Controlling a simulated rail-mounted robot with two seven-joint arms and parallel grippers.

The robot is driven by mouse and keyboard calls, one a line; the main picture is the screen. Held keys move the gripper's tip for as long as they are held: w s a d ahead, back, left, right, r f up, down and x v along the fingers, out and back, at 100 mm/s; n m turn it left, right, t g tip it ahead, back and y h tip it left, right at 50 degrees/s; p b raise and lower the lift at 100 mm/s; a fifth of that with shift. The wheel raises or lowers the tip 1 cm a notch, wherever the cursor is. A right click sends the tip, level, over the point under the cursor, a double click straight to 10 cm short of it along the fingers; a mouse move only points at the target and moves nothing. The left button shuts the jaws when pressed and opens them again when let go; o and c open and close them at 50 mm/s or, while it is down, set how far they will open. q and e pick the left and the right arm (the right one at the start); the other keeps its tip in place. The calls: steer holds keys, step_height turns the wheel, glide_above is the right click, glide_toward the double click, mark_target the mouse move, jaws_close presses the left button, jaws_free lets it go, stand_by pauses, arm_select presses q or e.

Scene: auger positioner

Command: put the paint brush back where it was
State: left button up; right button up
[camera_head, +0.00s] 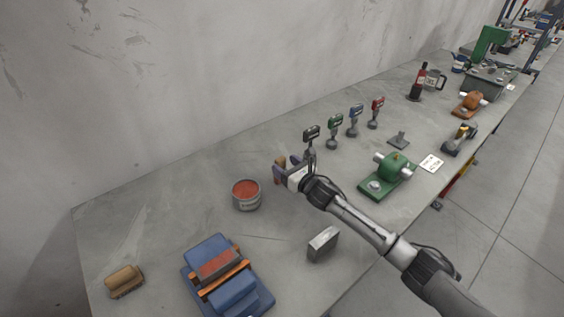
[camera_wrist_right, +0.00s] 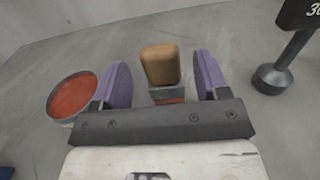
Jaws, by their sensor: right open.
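The paint brush, a tan block with a grey band and orange-brown wood below it (camera_wrist_right: 160,63), lies between the purple fingers of my right gripper (camera_wrist_right: 161,82). Gaps show on both sides of it, so the fingers are open and not closed on it. In the head view, only a small tan part of the brush (camera_head: 281,160) shows beside the right gripper (camera_head: 284,170), low over the bench. The rest of the brush is hidden by the gripper. A can of red paint (camera_head: 246,195) stands left of the gripper; it also shows in the wrist view (camera_wrist_right: 72,96). My left gripper is out of view.
Several small stands with coloured heads, including a black one (camera_head: 311,134), are close behind and right of the gripper. A green machine (camera_head: 387,176) stands to the right. A metal block (camera_head: 323,243), blue fixture (camera_head: 233,297) and brown-topped brush (camera_head: 124,280) are nearer. Bare bench lies left of the can.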

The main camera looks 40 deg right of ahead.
steer(key=shift+s, duration=1.55)
